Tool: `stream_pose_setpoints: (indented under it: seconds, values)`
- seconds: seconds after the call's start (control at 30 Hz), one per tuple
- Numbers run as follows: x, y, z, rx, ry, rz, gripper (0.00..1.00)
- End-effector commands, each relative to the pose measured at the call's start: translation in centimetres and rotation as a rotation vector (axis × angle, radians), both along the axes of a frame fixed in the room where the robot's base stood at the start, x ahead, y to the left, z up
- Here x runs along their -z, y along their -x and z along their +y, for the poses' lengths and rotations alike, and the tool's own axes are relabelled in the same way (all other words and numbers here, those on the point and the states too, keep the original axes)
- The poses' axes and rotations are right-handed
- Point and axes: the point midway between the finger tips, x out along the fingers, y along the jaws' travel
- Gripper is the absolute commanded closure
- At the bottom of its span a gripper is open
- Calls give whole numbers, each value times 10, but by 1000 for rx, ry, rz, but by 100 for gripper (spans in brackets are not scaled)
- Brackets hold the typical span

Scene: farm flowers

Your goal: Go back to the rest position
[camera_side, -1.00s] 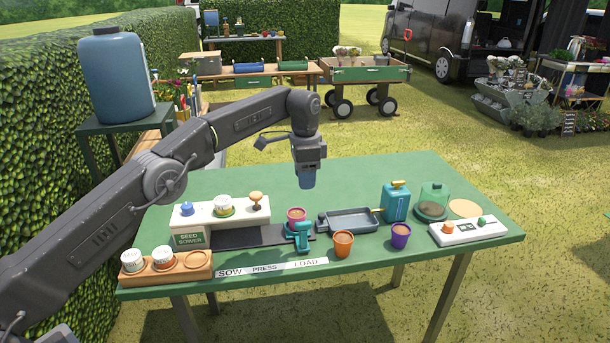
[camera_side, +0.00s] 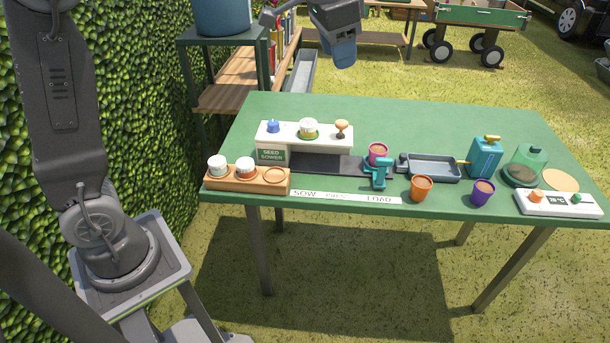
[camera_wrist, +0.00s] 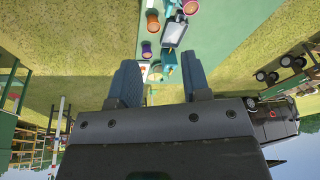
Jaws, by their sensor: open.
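My gripper (camera_side: 342,52) hangs high at the top edge of the side view, well clear of the table. In the wrist view my gripper (camera_wrist: 158,62) shows two blue fingers spread apart with nothing between them. The green table (camera_side: 420,120) stands below. The seed sower (camera_side: 272,154) is on it, with a blue knob, a white-and-green cup and a wooden knob on top. A wooden holder (camera_side: 240,187) carries two white-topped cups and one empty ring.
A shelf (camera_side: 235,98) with a blue tank and a hedge are at the left.

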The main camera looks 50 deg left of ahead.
Motion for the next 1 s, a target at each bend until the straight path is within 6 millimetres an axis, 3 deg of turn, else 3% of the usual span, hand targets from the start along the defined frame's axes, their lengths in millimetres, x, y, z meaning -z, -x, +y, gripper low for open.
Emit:
stream_pose_setpoints:
  seconds: [0.03, 0.23, 0.5, 0.7, 1.0]
  values:
    - [-5, 22, 2, -28, 7, -21, 56]
    - [0, 102, 8, -144, 43, -96, 56]
    - [43, 199, 13, -287, 99, -189, 56]
    - [72, 233, 14, -345, 126, -225, 56]
    - [79, 240, 15, -358, 131, -230, 56]
